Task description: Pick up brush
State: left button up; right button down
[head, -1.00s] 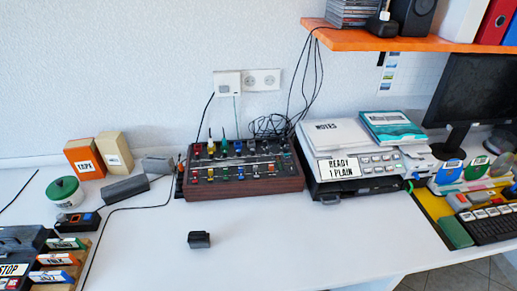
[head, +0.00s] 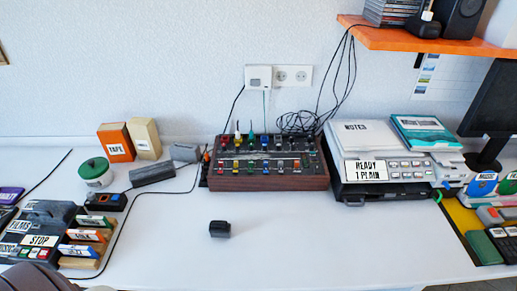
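No thing in view is plainly a brush. A small black block (head: 220,229) lies alone on the white table in front of the mixer; it may be the brush, but its bristles or underside cannot be seen. A dark grey oblong block (head: 152,174) lies further back on the left, and a lighter grey one (head: 185,152) is beside it. Neither gripper's fingers show in the head view. A dark rounded shape at the bottom left edge may be part of my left arm.
A mixer (head: 268,180) with coloured knobs stands behind the black block. A printer (head: 385,172) is to its right. Labelled boxes (head: 41,240) and a green-lidded jar (head: 96,172) stand left. A black cable crosses the table. Table space around the block is clear.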

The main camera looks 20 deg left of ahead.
aim_at(221, 228)
jog(key=u, duration=1.15)
